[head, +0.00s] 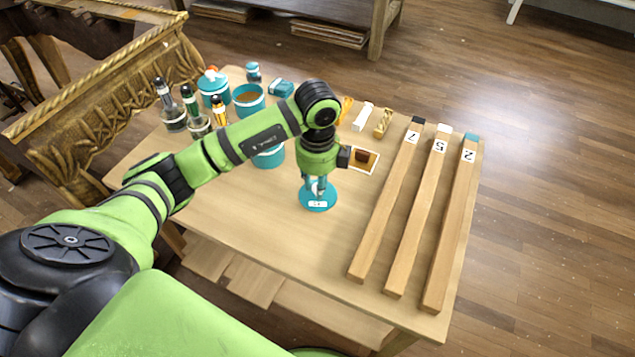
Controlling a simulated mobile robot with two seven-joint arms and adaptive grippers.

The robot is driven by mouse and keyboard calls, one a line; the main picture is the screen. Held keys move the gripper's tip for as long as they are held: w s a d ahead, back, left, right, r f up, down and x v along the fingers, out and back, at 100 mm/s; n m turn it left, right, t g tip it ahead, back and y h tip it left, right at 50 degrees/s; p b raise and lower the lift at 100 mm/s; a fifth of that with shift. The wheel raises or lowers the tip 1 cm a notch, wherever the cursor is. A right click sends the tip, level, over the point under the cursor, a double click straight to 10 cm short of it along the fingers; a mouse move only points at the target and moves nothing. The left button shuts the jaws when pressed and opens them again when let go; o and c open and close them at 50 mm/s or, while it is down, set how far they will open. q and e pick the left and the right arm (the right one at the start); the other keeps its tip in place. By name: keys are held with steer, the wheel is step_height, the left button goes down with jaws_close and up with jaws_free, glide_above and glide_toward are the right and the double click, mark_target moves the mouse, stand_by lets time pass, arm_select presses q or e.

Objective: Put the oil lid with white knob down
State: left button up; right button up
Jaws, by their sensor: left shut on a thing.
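The oil lid with white knob (318,205) is a round teal disc with a white label near the middle of the table's bare part. My left gripper (317,186) points down from above and is shut on it, at its middle. The fingers hide most of the knob. The lid looks flat and close to the tabletop; I cannot tell whether it touches the wood. An open teal pot (249,101) with brown contents stands at the back left. Another teal pot (270,158) is partly hidden behind my left arm. My right gripper is not in view.
Three long wooden bars (388,205) with number labels lie on the right of the table (262,218). A picture card (363,159) lies behind the lid. Bottles (171,112) and a lidded teal pot (214,92) stand back left. The front middle of the tabletop is clear.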

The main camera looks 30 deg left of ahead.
arm_select(q)
steer(key=shift+f, duration=0.35)
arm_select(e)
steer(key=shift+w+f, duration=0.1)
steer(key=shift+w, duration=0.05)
arm_select(q)
steer(key=o, duration=1)
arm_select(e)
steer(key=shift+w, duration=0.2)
arm_select(q)
steer(key=shift+r, duration=0.15)
